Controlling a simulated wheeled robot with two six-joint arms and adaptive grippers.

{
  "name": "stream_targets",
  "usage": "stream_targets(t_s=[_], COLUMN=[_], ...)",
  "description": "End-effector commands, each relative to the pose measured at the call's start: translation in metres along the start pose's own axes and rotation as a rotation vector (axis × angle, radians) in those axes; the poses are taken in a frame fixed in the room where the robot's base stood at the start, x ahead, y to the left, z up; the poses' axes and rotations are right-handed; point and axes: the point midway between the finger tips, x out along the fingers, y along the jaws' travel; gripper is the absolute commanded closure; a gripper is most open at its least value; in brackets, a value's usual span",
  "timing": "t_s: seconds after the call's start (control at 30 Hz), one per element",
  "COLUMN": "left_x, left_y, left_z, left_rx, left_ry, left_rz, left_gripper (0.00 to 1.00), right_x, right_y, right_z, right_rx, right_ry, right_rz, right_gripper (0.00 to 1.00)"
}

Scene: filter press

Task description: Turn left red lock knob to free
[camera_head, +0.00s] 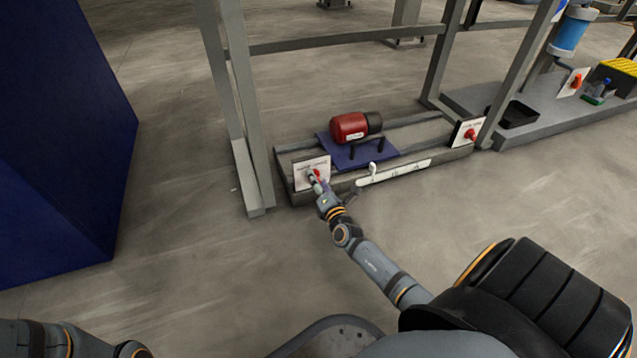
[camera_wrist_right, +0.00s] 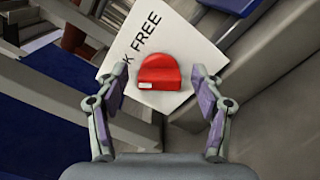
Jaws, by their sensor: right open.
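The left red lock knob (camera_head: 316,174) sits on a white label plate (camera_head: 304,172) at the left end of the low grey frame. In the right wrist view the red knob (camera_wrist_right: 160,72) shows large, with a small white mark at its lower left edge. Its plate (camera_wrist_right: 184,44) reads "FREE" and a letter "K" of a partly covered word. My right gripper (camera_wrist_right: 160,80) is open, with one finger on each side of the knob and visible gaps to both. In the head view my right gripper (camera_head: 316,184) is at the plate. My left gripper is out of view.
A second red knob (camera_head: 470,134) is on a plate at the frame's right end. A red cylinder (camera_head: 348,127) rests on a blue plate (camera_head: 352,156) between them. A grey upright post (camera_head: 240,120) stands just left of the plate. A large blue block (camera_head: 60,130) is far left.

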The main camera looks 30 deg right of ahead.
Motion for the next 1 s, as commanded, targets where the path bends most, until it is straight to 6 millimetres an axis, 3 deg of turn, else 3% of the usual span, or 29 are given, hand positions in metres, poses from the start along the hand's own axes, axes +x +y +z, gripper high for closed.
stream_targets(t_s=[0.17,0.57,1.0], left_x=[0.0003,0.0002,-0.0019], left_y=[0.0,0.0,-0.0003], left_z=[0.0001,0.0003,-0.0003], left_rx=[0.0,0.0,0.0], left_ry=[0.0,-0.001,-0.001], left_rz=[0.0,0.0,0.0], left_gripper=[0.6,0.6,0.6], right_x=[-0.0002,-0.0004,-0.0005], right_y=[0.0002,0.0002,-0.0011], right_z=[0.0002,0.0,-0.0002], right_rx=[0.0,0.0,0.116], right_ry=[0.0,0.0,0.0], right_rz=[0.0,0.0,0.0], right_gripper=[0.33,0.86,0.86])
